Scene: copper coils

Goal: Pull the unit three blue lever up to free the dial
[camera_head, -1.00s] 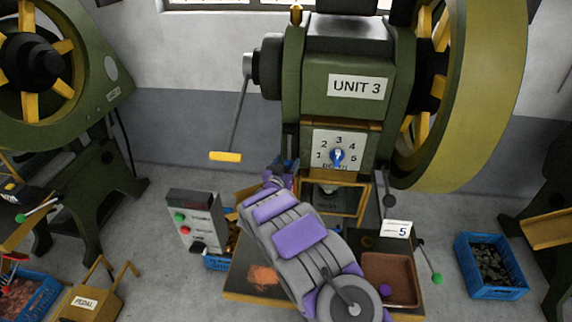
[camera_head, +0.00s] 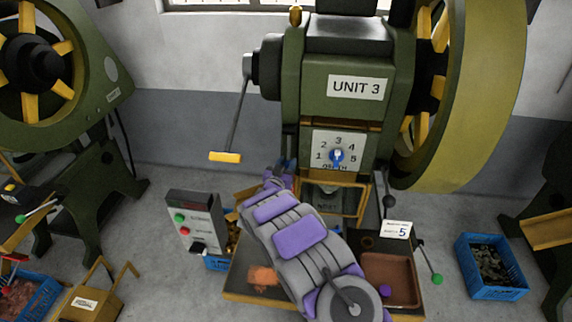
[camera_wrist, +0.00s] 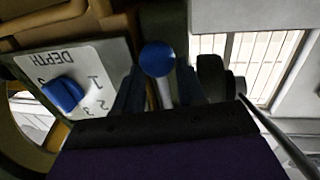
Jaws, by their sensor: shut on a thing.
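The Unit 3 press (camera_head: 300,100) stands in the middle of the head view. Its white DEPTH plate (camera_head: 352,140) carries a blue dial (camera_head: 337,156) among the numbers. The blue dial also shows at the left of the wrist view (camera_wrist: 62,95). The blue lever (camera_wrist: 157,62), a round knob on a pale stem, shows between the fingers of my gripper (camera_wrist: 158,92) in the wrist view. My gripper is shut on its stem, with the knob standing beyond the fingers. In the head view my gripper (camera_head: 284,170) is left of and below the plate, and I cannot make out the lever there.
A crank with a yellow handle (camera_head: 226,157) hangs at the left. A control box (camera_head: 192,222) stands left of my arm. A copper-coloured tray (camera_head: 390,278) and a green-knobbed lever (camera_head: 437,279) are at the right. A blue crate (camera_head: 493,290) lies on the floor.

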